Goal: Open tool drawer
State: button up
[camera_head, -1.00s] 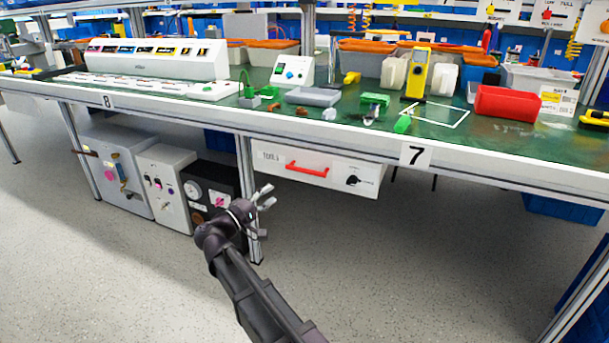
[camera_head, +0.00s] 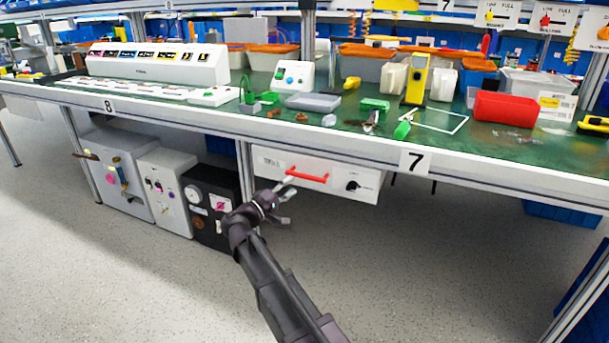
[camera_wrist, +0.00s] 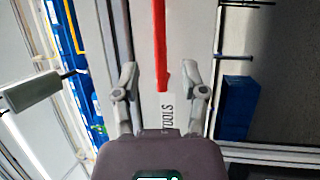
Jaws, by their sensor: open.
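The white tool drawer (camera_head: 335,188) hangs under the workbench near the number 7 label. It looks shut. Its red bar handle (camera_head: 307,174) is on the front, with a black rotary knob (camera_head: 353,185) to the right of it. My gripper (camera_head: 287,199) is open in front of the drawer, near the handle's left end. In the wrist view the red handle (camera_wrist: 160,45) runs up the picture between my two fingers (camera_wrist: 162,85), with its near end close to the fingertips. The label "TOOLS" (camera_wrist: 167,112) is partly hidden by my gripper. I cannot tell whether the fingers touch anything.
The workbench edge (camera_head: 200,120) runs above the drawer. A bench leg (camera_head: 244,165) stands left of it, beside grey and black panel boxes (camera_head: 210,205) on the floor. The floor (camera_head: 430,270) in front and to the right is clear.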

aim_at(305, 176)
jog(key=shift+p+x, duration=0.5)
jog(key=shift+x, duration=2.7)
grip_shut()
